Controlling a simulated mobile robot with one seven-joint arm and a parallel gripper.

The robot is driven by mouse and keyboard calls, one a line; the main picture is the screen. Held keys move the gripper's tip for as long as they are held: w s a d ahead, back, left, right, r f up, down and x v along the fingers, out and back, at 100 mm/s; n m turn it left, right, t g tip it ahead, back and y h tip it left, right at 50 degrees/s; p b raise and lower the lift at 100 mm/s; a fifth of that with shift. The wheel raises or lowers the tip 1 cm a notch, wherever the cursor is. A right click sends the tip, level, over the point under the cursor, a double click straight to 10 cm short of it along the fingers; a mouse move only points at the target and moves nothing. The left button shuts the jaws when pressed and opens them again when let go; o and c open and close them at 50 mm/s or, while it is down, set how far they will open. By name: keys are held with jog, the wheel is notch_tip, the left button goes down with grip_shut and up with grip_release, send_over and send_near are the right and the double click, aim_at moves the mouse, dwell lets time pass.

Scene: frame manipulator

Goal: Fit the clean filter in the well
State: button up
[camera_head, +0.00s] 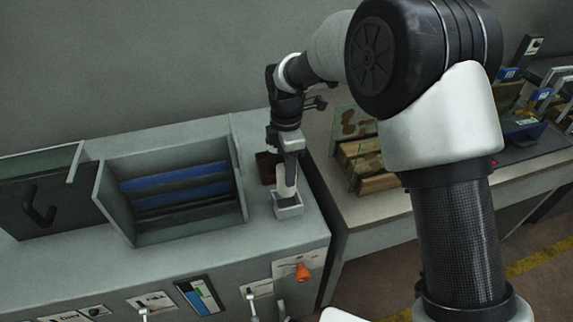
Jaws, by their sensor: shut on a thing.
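My gripper (287,176) points down over the small square grey well (289,211) near the right end of the grey cabinet top. It is shut on a pale piece that I take to be the clean filter (286,192). The filter is mostly hidden by the fingers, and its lower end is at the well's mouth. I cannot tell whether it is inside the opening or just above it.
A dark brown block (265,168) stands close behind my gripper. An open grey bin with blue bars (175,180) is to the left. An orange knob (303,271) is on the front panel. A wooden rack (367,165) stands on the right-hand table.

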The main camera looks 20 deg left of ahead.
jog(key=shift+f+b, duration=1.8)
jog(key=shift+f, duration=1.7)
jog(key=shift+f, duration=0.25)
jog(key=o, duration=1.2)
